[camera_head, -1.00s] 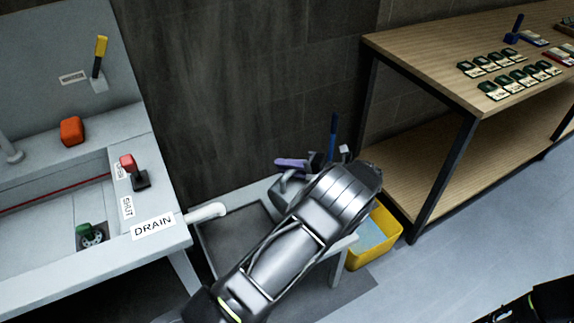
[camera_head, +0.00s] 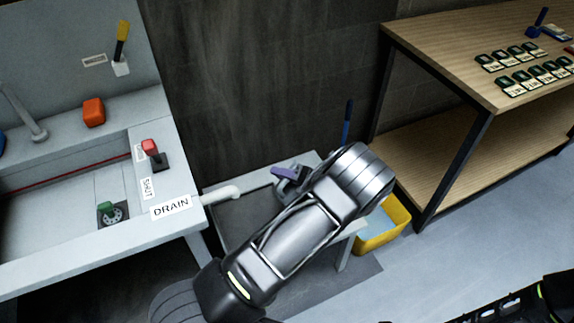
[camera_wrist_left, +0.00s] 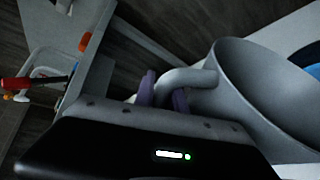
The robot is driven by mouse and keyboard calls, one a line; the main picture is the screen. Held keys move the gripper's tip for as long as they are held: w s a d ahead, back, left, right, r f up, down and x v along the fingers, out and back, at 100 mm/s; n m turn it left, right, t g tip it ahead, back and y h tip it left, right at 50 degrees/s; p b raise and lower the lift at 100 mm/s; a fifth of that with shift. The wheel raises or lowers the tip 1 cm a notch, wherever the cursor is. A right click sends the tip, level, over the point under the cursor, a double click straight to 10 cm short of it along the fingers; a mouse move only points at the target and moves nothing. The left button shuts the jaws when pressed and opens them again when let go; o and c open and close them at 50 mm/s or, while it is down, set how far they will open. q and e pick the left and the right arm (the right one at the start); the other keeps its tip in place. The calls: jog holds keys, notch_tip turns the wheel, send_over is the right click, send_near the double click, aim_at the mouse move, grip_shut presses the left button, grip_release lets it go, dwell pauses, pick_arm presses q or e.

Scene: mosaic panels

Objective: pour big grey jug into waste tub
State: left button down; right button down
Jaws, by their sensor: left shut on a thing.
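The big grey jug (camera_head: 289,189) is mostly hidden behind my left arm in the head view, above the low pale stand. It is large in the left wrist view (camera_wrist_left: 235,95), with its wide mouth toward the right. My left gripper (camera_head: 286,173) has purple finger pads. In the wrist view these pads (camera_wrist_left: 165,93) are shut around the jug's curved grey handle (camera_wrist_left: 190,78). Something blue and dark shows past the jug's rim; I cannot tell what it is. The yellow waste tub (camera_head: 385,240) stands on the floor right of the stand, partly behind my arm, with pale bluish contents. My right gripper is out of view.
A grey sink unit (camera_head: 95,255) with a DRAIN label and a white spout (camera_head: 222,194) is at left. The low pale stand (camera_head: 262,181) is beside it. A blue upright handle (camera_head: 347,122) rises behind my arm. A wooden shelf table (camera_head: 440,50) is at right.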

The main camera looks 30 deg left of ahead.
pick_arm(q)
jog(key=shift+s+a+f+n+t, duration=0.2)
jog(key=shift+s+f, duration=0.3)
jog(key=shift+f, duration=0.1)
jog(key=shift+s+a+f+n+t, duration=0.15)
jog(key=shift+s+f+n+t, duration=0.05)
jog(key=shift+s+f, duration=0.3)
jog(key=s+a+f+n+t+b, duration=0.1)
jog(key=s+f+n+b, duration=0.1)
jog(key=f+b, duration=0.4)
jog(key=s+a+f+n+t+h+b, duration=0.1)
jog(key=s+f+n+t+b, duration=0.1)
jog(key=s+f+b, duration=0.3)
jog(key=s+a+f+n+t+h+b, duration=0.1)
jog(key=s+f+n+t+b, duration=0.1)
jog(key=f+b, duration=0.7)
jog(key=shift+s+a+f+n+b, duration=0.15)
jog(key=shift+s+a+n+b, duration=0.3)
jog(key=shift+s+n, duration=0.25)
notch_tip(320, 180, up, 4)
jog(key=p, duration=0.4)
dwell(0.5)
